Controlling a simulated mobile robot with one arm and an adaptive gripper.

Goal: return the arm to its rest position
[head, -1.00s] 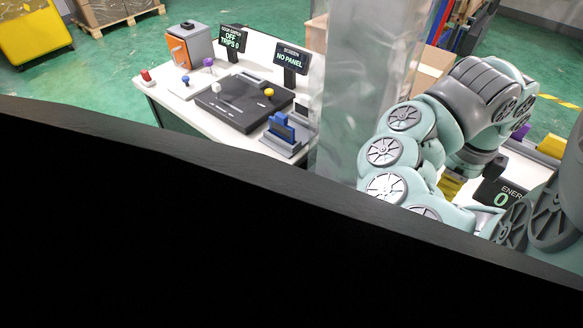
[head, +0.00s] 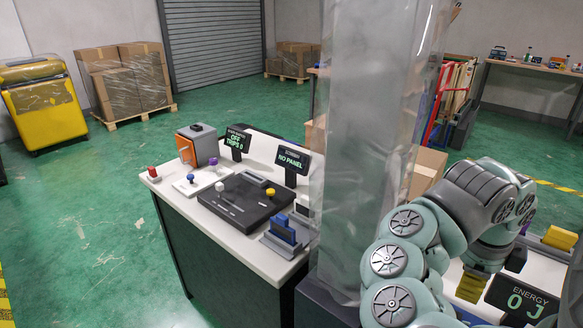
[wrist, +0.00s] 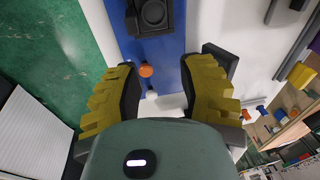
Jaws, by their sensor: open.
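My arm (head: 405,255) is folded at the right of the head view, beside a clear plastic-like column. My gripper (wrist: 165,95) shows in the wrist view with its yellow ridged fingers spread wide apart and nothing between them. In the head view one yellow finger pad (head: 471,287) shows below the wrist, left of the energy display (head: 522,300).
A white-topped bench (head: 262,262) with a dark control panel (head: 243,202), a "NO PANEL" screen (head: 292,160) and an orange box (head: 190,147) stands left of the translucent column (head: 370,130). Pallets of boxes (head: 130,80) and a yellow bin (head: 45,105) stand behind. Green floor at left is clear.

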